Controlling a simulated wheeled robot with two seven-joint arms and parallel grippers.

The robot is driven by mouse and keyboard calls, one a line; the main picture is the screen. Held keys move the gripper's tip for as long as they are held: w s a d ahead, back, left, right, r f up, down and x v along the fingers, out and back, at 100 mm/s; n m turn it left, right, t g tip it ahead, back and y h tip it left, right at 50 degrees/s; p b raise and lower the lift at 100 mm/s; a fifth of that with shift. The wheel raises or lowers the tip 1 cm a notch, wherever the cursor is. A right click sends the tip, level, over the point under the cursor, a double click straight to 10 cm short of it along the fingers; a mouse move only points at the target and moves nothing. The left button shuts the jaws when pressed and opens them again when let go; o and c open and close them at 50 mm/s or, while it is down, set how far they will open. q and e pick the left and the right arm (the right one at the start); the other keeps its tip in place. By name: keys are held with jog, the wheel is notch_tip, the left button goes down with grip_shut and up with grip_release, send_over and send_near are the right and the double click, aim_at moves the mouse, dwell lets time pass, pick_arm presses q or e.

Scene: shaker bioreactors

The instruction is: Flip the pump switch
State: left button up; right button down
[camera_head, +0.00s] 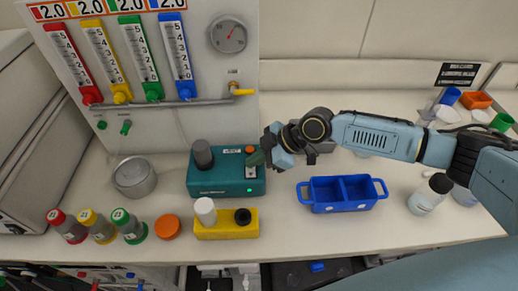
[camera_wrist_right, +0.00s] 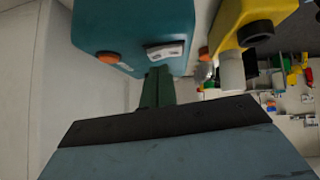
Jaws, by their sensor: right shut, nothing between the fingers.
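The pump is a teal box (camera_head: 226,181) on the bench, with a dark grey cylinder, an orange button (camera_head: 250,149) and a lit green lamp on it. In the wrist view the pump (camera_wrist_right: 130,25) fills the top, with the orange button (camera_wrist_right: 108,57) left of a white-rimmed rocker switch (camera_wrist_right: 166,51). My right gripper (camera_head: 258,158) is shut and empty at the pump's right end. In the wrist view its dark green fingertips (camera_wrist_right: 158,72) are close to the switch; I cannot tell whether they touch. The gripper partly hides this end of the pump in the head view.
A yellow block (camera_head: 228,230) holds a white and a black cap in front of the pump. A blue two-part bin (camera_head: 343,207) stands right. A metal pot (camera_head: 133,178) and capped bottles (camera_head: 103,228) stand left. A flowmeter panel (camera_head: 150,128) rises behind.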

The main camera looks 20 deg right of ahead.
jog(key=shift+f, duration=0.3)
jog(key=shift+w+f+b, duration=0.1)
jog(key=shift+f+b, duration=0.35)
jog(key=shift+b, duration=0.2)
jog(key=shift+r, duration=0.15)
jog(key=shift+p, duration=0.35)
jog(key=shift+s+a+r+p, duration=0.1)
jog(key=shift+s+a+p, duration=0.1)
jog(key=shift+s+p, duration=0.6)
jog(key=shift+s, duration=0.1)
